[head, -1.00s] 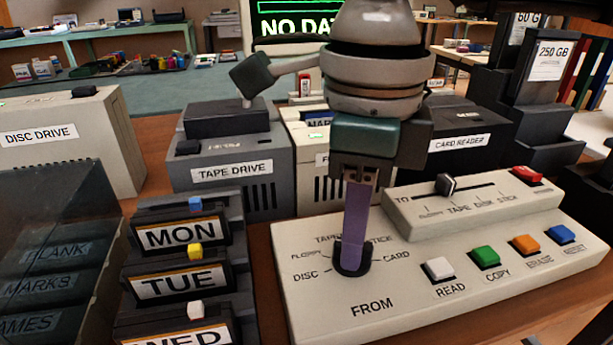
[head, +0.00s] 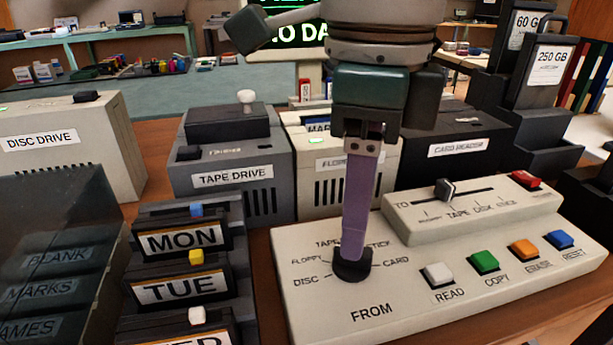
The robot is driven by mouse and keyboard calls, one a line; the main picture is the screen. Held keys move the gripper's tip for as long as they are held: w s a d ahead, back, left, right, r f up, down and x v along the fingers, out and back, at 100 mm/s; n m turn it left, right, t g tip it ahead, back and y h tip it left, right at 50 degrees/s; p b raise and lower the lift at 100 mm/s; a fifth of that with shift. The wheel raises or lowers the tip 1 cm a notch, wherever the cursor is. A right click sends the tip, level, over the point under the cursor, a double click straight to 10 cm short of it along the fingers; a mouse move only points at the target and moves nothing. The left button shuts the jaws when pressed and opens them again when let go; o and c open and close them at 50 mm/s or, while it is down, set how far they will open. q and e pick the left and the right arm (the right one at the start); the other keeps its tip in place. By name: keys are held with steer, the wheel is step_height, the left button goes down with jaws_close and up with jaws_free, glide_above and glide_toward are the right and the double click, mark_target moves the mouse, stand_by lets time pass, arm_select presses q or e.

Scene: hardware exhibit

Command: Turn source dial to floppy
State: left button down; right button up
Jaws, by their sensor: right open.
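The source dial (head: 352,266) is a black round knob above the word FROM on the cream control console (head: 420,300). Labels DISC, FLOPPY, TAPE, STICK and CARD ring it; the gripper partly covers the upper ones. My right gripper (head: 351,248) comes down from above with its purple fingers at the dial. It is open, with the fingertips at or just over the knob; I cannot tell whether they touch it. The dial's pointer is hidden, so its setting is unclear. My left gripper is not in view.
White, green, orange and blue buttons (head: 485,261) sit right of the dial. A raised slider block (head: 470,213) stands behind them. The tape drive (head: 232,175), floppy drive and card reader (head: 455,150) stand behind the console. MON and TUE cartridges (head: 180,240) are at left.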

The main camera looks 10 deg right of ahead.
step_height(320, 180, up, 6)
steer(key=shift+r, duration=0.25)
